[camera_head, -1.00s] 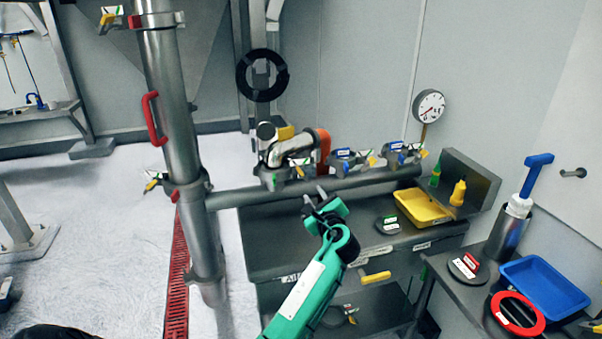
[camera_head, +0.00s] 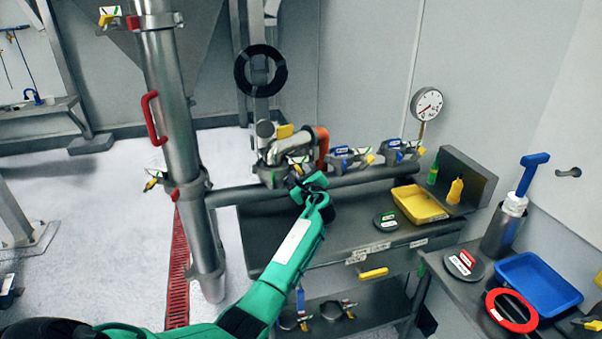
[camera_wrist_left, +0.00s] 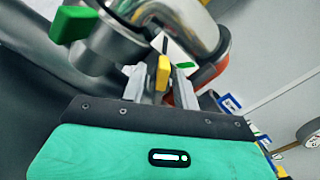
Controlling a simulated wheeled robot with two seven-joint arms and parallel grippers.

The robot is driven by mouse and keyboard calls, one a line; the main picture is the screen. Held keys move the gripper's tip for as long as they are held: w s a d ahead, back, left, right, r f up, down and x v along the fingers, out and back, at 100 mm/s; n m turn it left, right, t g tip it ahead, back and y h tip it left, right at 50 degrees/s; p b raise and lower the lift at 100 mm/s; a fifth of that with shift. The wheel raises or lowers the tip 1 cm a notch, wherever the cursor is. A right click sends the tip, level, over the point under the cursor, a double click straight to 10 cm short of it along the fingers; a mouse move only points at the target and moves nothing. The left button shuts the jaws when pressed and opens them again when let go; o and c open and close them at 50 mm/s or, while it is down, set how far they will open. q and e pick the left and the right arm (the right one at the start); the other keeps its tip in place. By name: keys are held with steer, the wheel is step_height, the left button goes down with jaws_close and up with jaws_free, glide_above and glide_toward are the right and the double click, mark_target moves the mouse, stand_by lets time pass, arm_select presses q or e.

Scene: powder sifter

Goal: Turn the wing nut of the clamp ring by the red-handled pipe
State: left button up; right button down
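A bent steel pipe (camera_head: 290,145) with a red-orange handle (camera_head: 322,146) rises from the horizontal pipe at the back bench. At its base is a steel clamp ring (camera_head: 268,174) with a white-green tag (camera_head: 299,160). My left gripper (camera_head: 301,180) is at this clamp. In the left wrist view the yellow wing nut (camera_wrist_left: 163,74) stands between the two grey fingers (camera_wrist_left: 161,85), which look apart with small gaps beside it. The red-orange handle shows behind the right finger. My left gripper hides the nut in the head view. My right gripper is not in view.
Two more clamps (camera_head: 344,158) sit along the horizontal pipe (camera_head: 240,195) to the right. A vertical pipe (camera_head: 176,110) with another red handle (camera_head: 152,117) stands left. The bench holds a yellow tray (camera_head: 420,218), and a blue tray (camera_head: 570,284) lies at right.

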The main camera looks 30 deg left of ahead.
arm_select(q)
jaws_close()
steer(key=shift+f+n+b, duration=0.2)
steer(key=shift+n+b, duration=0.4)
steer(key=shift+b, duration=0.1)
steer(key=shift+r+n, duration=0.15)
steer(key=shift+n, duration=0.25)
steer(key=shift+c, duration=0.4)
jaws_free()
steer(key=shift+o, duration=0.4)
